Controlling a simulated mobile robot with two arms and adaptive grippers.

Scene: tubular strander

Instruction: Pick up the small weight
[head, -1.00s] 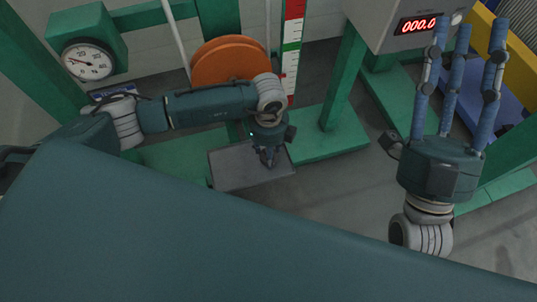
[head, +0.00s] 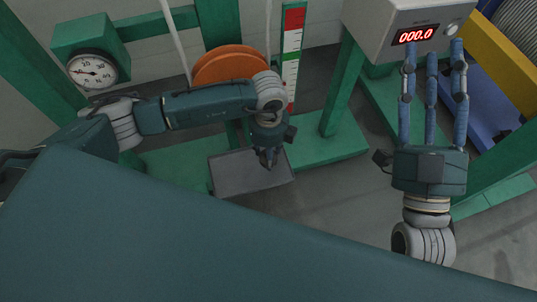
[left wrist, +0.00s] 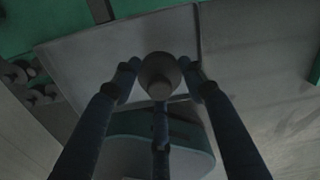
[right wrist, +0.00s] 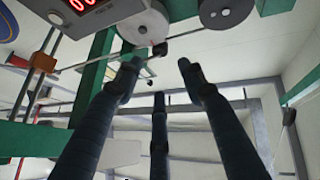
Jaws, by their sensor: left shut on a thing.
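The small weight (left wrist: 160,75) is a grey, rounded piece between the fingertips of my left gripper (left wrist: 160,80) in the left wrist view. My left gripper is shut on it, above a grey plate (left wrist: 90,60). In the head view my left gripper (head: 267,160) points down at the grey plate (head: 235,178), and the weight is hidden or too small to make out. My right gripper (head: 434,55) is open and empty, its long blue fingers spread apart in front of a digital display box. It also shows empty in the right wrist view (right wrist: 160,80).
The display box (head: 390,20) reads 000.0. Green posts and feet (head: 320,148) flank the plate. An orange wheel (head: 230,65), a red-white-green scale (head: 292,50) and a dial gauge (head: 92,71) stand behind. Small round pieces (left wrist: 38,95) lie left of the plate in the left wrist view.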

